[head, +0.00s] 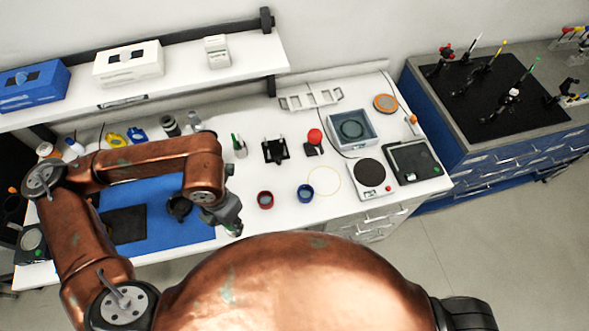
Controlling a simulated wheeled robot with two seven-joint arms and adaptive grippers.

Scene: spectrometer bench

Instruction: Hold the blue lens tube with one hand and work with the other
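The blue lens tube (305,193) looks like a short blue ring with a dark opening. My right gripper is not in view.
A blue mat (155,191) with a black pad (123,224) lies at the left. Behind the tubes are a black holder (275,151) and a red knob (314,136). A round-plate device (369,173) and grey tray (352,131) stand at right. My body covers the front.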

